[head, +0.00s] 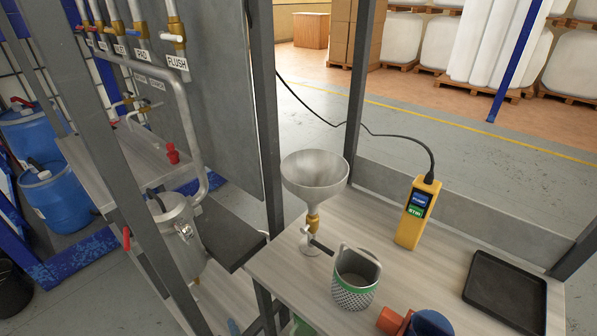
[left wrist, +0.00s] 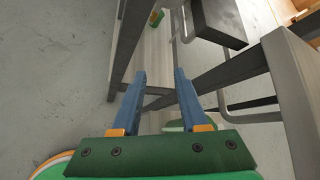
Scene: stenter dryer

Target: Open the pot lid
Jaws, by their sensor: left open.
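A steel pot (head: 181,240) stands at the left of the head view, below the pipes and partly behind a grey frame post. Its lid (head: 170,208) looks closed on top, with a dark handle or lever at its left edge. My left gripper (left wrist: 160,75) shows in the left wrist view with its two blue fingers apart and nothing between them. It is over floor and grey frame bars, and I cannot make out the pot there.
Grey posts (head: 268,120) stand between the pot and the right-hand table. That table holds a funnel (head: 315,172), a perforated cup (head: 355,280), a yellow handheld device (head: 417,213) and a black tray (head: 505,291). Labelled pipes (head: 172,72) hang above the pot; blue drums (head: 57,197) stand left.

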